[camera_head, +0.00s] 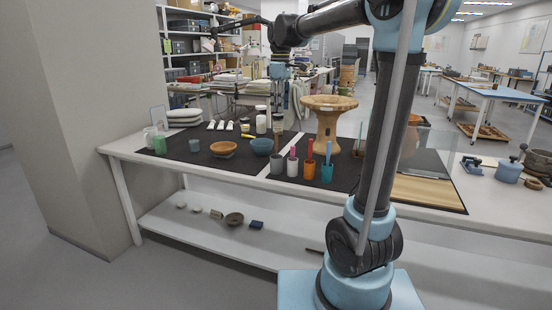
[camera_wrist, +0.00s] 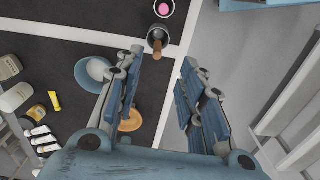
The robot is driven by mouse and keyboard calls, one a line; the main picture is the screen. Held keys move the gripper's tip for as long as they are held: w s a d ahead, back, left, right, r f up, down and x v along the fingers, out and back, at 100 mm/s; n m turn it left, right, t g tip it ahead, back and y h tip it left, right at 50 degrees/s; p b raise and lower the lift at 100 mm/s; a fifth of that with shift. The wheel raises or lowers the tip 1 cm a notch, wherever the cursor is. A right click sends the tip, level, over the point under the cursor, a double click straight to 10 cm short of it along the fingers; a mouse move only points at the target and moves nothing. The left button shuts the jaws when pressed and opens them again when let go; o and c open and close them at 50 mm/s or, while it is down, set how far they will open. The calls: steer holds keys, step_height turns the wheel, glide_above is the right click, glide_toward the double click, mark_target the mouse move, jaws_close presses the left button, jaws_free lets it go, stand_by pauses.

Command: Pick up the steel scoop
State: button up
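A blue bowl (camera_head: 262,146) and an orange bowl (camera_head: 223,149) sit left of the cups. White (camera_head: 292,163), orange (camera_head: 309,169) and teal (camera_head: 327,172) cups and a wooden stand (camera_head: 329,110) are to the right. The lower shelf holds a dark bowl (camera_head: 234,219) and small items.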

mark_target(277, 152)
steer(key=f, duration=0.5)
steer(key=a+f, duration=0.1)
steer(key=f, duration=0.5)
steer(key=w+f, duration=0.1)
steer(key=f, duration=0.5)
steer(key=shift+a, duration=0.2)
jaws_close()
